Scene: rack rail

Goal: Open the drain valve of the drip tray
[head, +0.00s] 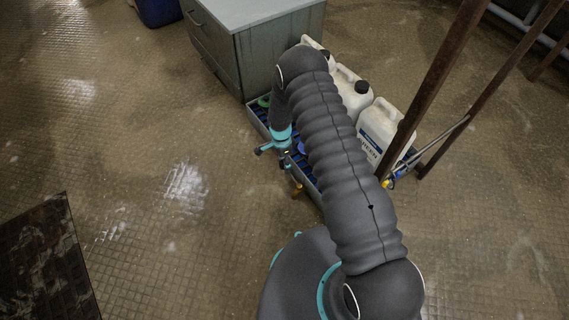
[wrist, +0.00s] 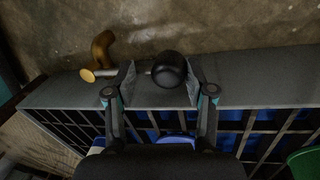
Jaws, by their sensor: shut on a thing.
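The drip tray (head: 259,122) stands on the floor in the head view, a grey-rimmed tray with a dark grating over blue. Its rim (wrist: 255,93) crosses the wrist view. A brass spout (wrist: 103,48) sticks out from the rim at left, and its yellowish end faces the camera. To its right is the drain valve's round black knob (wrist: 168,70), on a short stem. My gripper (wrist: 161,84) has its two pads on either side of the knob and is shut on it. In the head view my gripper (head: 287,161) is small and partly hidden, at the tray's near-left side.
White canisters (head: 378,130) with black caps stand on the tray. Rusty uprights (head: 432,85) rise at right, and a grey cabinet (head: 238,50) stands behind. A dark mat (head: 42,265) lies at lower left. The floor left of the tray is clear.

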